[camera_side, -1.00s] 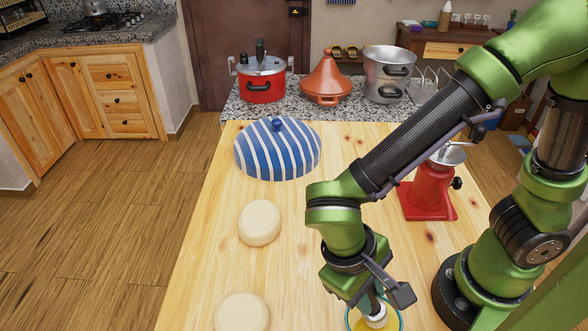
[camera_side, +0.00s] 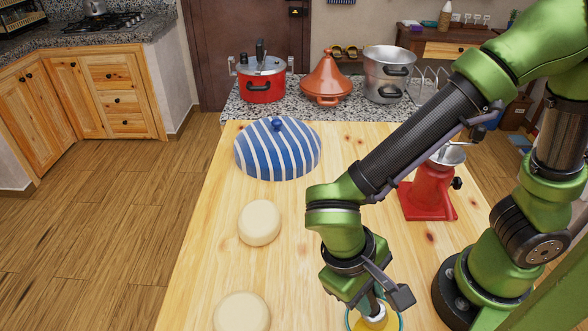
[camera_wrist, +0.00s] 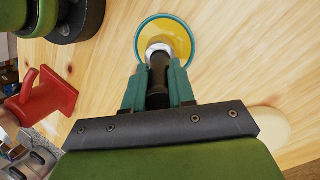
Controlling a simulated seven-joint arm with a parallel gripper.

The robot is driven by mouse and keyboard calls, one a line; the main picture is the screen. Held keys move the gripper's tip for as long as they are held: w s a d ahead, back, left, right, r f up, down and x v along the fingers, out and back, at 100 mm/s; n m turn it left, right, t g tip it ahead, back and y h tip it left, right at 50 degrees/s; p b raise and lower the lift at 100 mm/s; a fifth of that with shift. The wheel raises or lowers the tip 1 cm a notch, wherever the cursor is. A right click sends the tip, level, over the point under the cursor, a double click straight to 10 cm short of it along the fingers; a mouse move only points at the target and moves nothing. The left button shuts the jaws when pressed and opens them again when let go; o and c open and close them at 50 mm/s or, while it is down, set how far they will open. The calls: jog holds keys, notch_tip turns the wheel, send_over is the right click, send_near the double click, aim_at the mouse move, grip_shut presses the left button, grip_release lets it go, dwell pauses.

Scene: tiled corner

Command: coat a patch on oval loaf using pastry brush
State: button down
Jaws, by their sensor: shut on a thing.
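My gripper (camera_wrist: 158,76) is shut on the dark handle of the pastry brush (camera_wrist: 159,62), which points down into a teal-rimmed bowl (camera_wrist: 140,32) of yellow liquid. The brush's pale head is at the liquid; its tip is hidden. In the side view the bowl (camera_side: 401,322) is cut by the bottom edge, below my gripper (camera_side: 373,299). Two pale dough loaves lie left of my gripper: one (camera_side: 259,222) at mid-table, the other (camera_side: 241,312) cut by the bottom edge. I cannot tell which is the oval one. Part of a loaf (camera_wrist: 272,124) shows in the wrist view.
A blue-and-white striped dome (camera_side: 277,152) stands at the table's far left. A red grinder-like device (camera_side: 430,190) stands right, behind my arm. A red pot (camera_side: 262,82), clay tagine (camera_side: 326,82) and steel pot (camera_side: 388,75) stand on the granite counter behind. Wood between loaves and bowl is clear.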

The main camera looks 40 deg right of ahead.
jog(key=shift+r, duration=3.5)
jog(key=w+d+r, duration=0.3)
jog(key=w+d, duration=1.6)
jog(key=w, duration=0.4)
jog(key=shift+d+r, duration=0.2)
jog(key=shift+d, duration=0.2)
jog(key=shift+a, duration=0.1)
